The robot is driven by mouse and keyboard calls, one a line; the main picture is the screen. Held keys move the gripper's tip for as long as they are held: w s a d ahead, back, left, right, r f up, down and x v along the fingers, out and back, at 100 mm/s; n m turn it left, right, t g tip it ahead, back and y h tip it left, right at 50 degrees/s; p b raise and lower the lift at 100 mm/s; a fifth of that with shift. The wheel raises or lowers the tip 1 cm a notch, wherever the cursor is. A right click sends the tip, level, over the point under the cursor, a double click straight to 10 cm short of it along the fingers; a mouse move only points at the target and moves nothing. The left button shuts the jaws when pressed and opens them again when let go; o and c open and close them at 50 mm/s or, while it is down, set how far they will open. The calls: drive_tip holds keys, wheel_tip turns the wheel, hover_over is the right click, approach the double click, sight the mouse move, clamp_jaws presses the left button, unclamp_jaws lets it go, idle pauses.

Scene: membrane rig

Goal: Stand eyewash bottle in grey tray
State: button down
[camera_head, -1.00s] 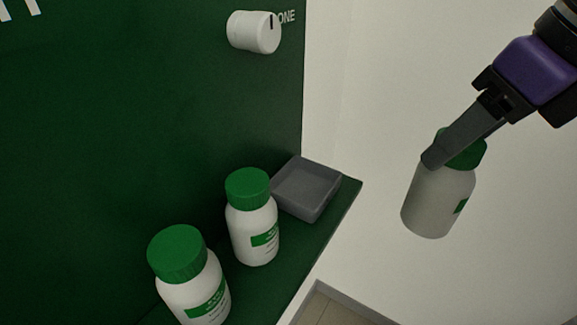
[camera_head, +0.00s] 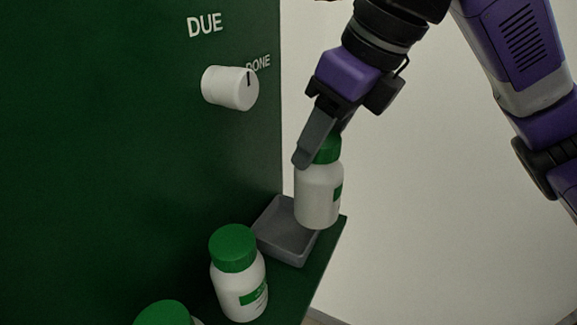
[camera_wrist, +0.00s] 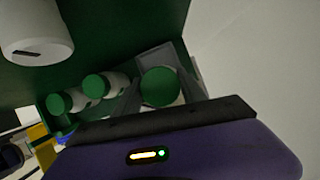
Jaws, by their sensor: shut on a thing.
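My gripper (camera_head: 318,160) is shut on a white bottle (camera_head: 318,196) with a green cap, gripping it at the cap. The bottle hangs upright over the right part of the grey tray (camera_head: 270,229) in the head view; I cannot tell whether its base touches the tray floor. In the wrist view the held bottle's green cap (camera_wrist: 159,87) is in front of the grey tray (camera_wrist: 152,57). The tray sits at the right end of the green shelf, and the bottle hides part of it.
Two similar bottles stand on the shelf, one near the tray (camera_head: 239,275) and one at the bottom edge (camera_head: 167,314). A white knob (camera_head: 229,88) sticks out of the green panel (camera_head: 120,150) above the tray. Right of the shelf is open room.

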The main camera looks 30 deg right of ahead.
drive_tip(key=w+a+p+x, duration=0.1)
drive_tip(key=x, duration=0.7)
drive_tip(key=shift+a+r, duration=0.2)
drive_tip(key=shift+r, duration=0.05)
drive_tip(key=shift+f, duration=0.15)
drive_tip(key=c, duration=0.7)
unclamp_jaws()
drive_tip(key=shift+o, duration=0.2)
drive_tip(key=v, duration=1.2)
drive_tip(key=shift+s, duration=0.1)
